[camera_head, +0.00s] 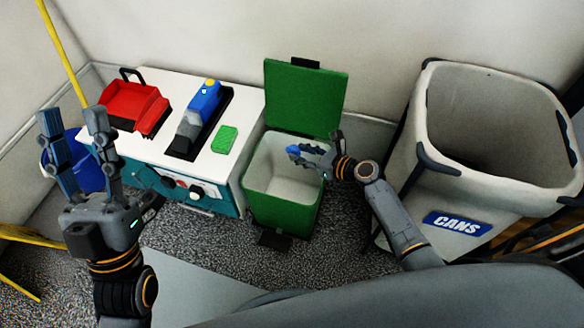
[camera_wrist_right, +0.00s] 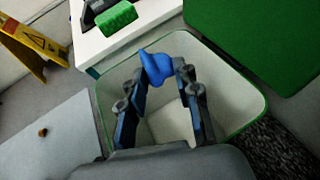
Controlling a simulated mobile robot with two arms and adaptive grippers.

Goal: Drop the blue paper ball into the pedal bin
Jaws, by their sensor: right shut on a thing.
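The blue paper ball (camera_head: 293,149) is held between the fingertips of my right gripper (camera_head: 305,155) in the head view. The ball also shows in the right wrist view (camera_wrist_right: 156,67), pinched at the tips of the fingers. The green pedal bin (camera_head: 267,211) stands open, its green lid (camera_head: 305,97) raised at the back. The right gripper and ball are over the bin's opening; the bin's pale inside shows below them in the wrist view. My left gripper (camera_head: 76,124) is open and empty, its fingers pointing up at the left.
A white-topped cabinet (camera_head: 160,85) left of the bin carries a red device (camera_head: 133,106), a blue-and-grey tool (camera_head: 199,115) and a green sponge (camera_head: 225,139). A large bin marked CANS (camera_head: 456,222) stands right. A blue bucket (camera_head: 89,175) is far left.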

